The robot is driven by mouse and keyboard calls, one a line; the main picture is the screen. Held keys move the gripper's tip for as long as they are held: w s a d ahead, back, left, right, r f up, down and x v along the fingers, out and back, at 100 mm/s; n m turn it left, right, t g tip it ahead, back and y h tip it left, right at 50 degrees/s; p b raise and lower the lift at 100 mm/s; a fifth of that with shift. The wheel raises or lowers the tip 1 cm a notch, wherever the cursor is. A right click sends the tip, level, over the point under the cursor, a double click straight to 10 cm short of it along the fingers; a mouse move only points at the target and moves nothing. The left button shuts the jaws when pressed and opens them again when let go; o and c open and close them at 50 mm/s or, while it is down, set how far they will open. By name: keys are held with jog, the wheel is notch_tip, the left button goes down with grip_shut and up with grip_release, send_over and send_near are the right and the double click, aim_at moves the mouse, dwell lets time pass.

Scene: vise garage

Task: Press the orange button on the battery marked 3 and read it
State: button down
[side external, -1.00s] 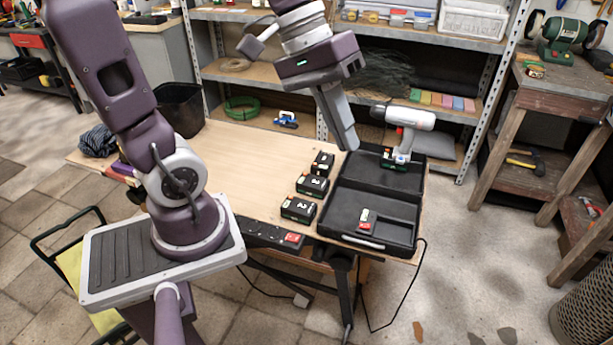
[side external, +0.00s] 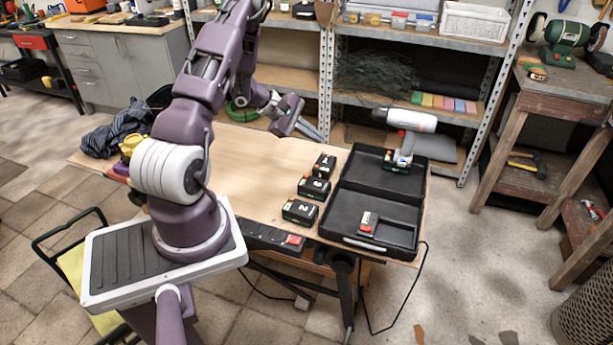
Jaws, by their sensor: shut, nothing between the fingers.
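Three black batteries stand in a row on the bench, left of the case. The middle one (side external: 314,188) seems to carry a 3, the nearest (side external: 300,211) seems to carry a 2, and the mark on the farthest (side external: 324,165) is too small to read surely. Each has a small orange-red spot at its left end; on the middle one this orange button (side external: 307,179) is just visible. No lit reading can be made out. My gripper (side external: 318,136) is shut and empty, tilted down to the right, beyond the batteries and apart from them.
An open black case (side external: 345,222) lies right of the batteries, with a drill (side external: 403,128) at its far end and a small red-and-white item (side external: 367,222) inside. The wooden bench top (side external: 255,165) left of the batteries is clear. Metal shelves (side external: 325,75) stand behind.

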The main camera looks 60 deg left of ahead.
aim_at(303, 177)
jog(key=shift+n+y, duration=0.5)
jog(key=shift+n, duration=0.2)
jog(key=s+a+f, duration=0.2)
jog(key=a+f, duration=0.1)
jog(key=shift+s+f, duration=0.1)
jog(key=shift+d, duration=0.1)
jog(key=shift+f, duration=4.4)
jog(key=shift+f, duration=0.4)
jog(key=shift+f, duration=0.45)
jog(key=shift+r, duration=0.9)
